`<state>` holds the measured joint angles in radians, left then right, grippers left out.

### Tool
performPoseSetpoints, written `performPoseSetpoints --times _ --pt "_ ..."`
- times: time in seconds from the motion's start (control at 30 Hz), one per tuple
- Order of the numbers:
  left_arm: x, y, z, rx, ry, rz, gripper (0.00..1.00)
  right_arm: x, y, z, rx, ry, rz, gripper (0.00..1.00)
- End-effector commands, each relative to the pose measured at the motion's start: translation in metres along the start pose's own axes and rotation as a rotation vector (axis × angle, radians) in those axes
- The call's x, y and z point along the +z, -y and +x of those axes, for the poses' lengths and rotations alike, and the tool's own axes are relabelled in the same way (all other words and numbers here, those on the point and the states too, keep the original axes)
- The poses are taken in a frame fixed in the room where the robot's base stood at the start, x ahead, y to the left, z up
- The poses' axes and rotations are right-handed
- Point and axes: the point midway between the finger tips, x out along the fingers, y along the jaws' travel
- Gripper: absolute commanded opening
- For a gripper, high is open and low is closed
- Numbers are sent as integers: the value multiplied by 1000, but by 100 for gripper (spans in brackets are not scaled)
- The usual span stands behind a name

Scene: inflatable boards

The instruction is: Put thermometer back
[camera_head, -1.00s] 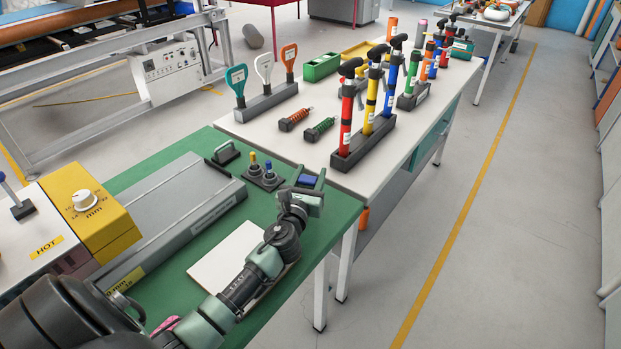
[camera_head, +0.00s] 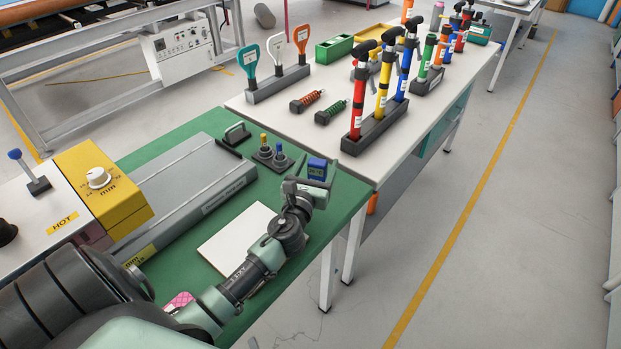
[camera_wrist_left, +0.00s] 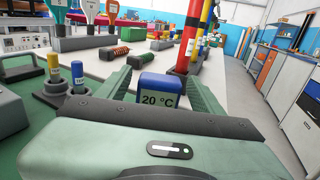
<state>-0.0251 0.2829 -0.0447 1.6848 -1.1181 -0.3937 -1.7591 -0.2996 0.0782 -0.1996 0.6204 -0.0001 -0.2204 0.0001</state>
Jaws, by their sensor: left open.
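The thermometer (camera_head: 317,169) is a small blue device with a grey display, near the far right corner of the green table. In the left wrist view the thermometer (camera_wrist_left: 160,91) stands upright and reads 20 °C. My left gripper (camera_head: 312,182) is open, with its green fingers on either side of the thermometer; they also show in the left wrist view (camera_wrist_left: 160,84). The gripper body hides the thermometer's lower part, so I cannot tell what it rests on. My right gripper is not in view.
Yellow and blue-topped plugs (camera_head: 272,154) stand just left of the gripper. A white board (camera_head: 236,238) lies under my arm. The white table (camera_head: 290,122) beyond holds springs and a rack of red, yellow and blue pumps (camera_head: 376,130). Floor is clear at right.

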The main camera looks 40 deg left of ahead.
Motion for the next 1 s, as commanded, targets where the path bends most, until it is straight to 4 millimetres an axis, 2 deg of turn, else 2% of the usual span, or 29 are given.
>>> performPoseSetpoints --times 0.03,0.2,0.4,0.6,1.0 --pt "-1 0 -14 -1 -4 0 67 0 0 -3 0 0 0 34" --pt "-1 0 -50 0 -3 -2 67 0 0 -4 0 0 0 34" --pt "-1 0 -80 1 -1 0 67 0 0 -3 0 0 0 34" --pt "0 0 -89 2 0 -2 67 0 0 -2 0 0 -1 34" --pt "5 -2 -91 15 -7 -48 67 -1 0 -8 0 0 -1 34"
